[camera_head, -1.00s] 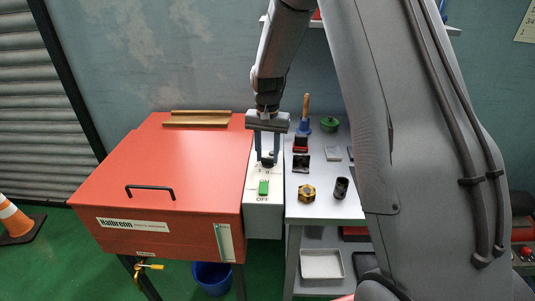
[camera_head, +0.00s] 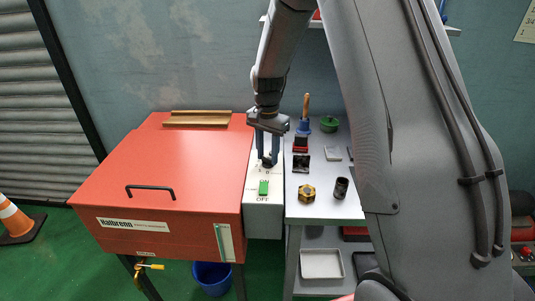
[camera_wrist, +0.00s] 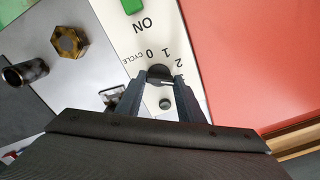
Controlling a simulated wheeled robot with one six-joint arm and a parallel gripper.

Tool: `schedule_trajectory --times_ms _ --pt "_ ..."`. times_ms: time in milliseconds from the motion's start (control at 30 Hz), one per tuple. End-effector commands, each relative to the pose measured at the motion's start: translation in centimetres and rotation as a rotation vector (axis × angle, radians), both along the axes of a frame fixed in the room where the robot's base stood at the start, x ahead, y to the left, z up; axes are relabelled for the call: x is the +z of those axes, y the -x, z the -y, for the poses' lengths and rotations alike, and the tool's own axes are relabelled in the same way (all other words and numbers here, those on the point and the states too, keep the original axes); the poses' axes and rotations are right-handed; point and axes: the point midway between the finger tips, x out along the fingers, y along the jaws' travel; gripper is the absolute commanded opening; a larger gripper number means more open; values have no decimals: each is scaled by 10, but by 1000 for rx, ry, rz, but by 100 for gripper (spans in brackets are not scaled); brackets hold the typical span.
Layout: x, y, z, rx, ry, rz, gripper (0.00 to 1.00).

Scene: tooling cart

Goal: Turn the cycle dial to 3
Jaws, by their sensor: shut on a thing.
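The cycle dial (camera_wrist: 160,73) is a dark round knob on the white control panel (camera_wrist: 131,45). Printed marks 0, 1 and 2 run around it in the wrist view, with the word CYCLE beside them; a further mark past 2 is partly hidden by a finger. My gripper (camera_wrist: 161,80) is shut on the dial, one finger on each side. A light line shows on the dial near the right finger, but I cannot tell which number it points at. In the head view my gripper (camera_head: 267,160) reaches down onto the panel, its body turned at an angle.
A green switch (camera_head: 263,188) sits on the panel in front, between ON and OFF. A small dark round part (camera_wrist: 165,103) is beside the dial. The red cabinet (camera_head: 150,180) adjoins on the left; a grey cart top (camera_head: 325,208) with several small items adjoins on the right.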

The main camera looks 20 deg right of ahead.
Motion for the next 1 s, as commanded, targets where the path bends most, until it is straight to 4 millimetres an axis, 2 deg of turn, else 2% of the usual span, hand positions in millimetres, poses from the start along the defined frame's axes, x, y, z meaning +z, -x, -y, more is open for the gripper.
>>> schedule_trajectory --times_ms 167,200,267,300,667,1000 --pt "2 -3 1 -1 0 7 12" --pt "2 -3 1 -1 0 7 41" --pt "2 -2 1 -1 0 7 51" --pt "2 -2 1 -1 0 6 53" --pt "6 -1 0 0 0 4 53" --pt "57 -2 1 -1 0 6 53"
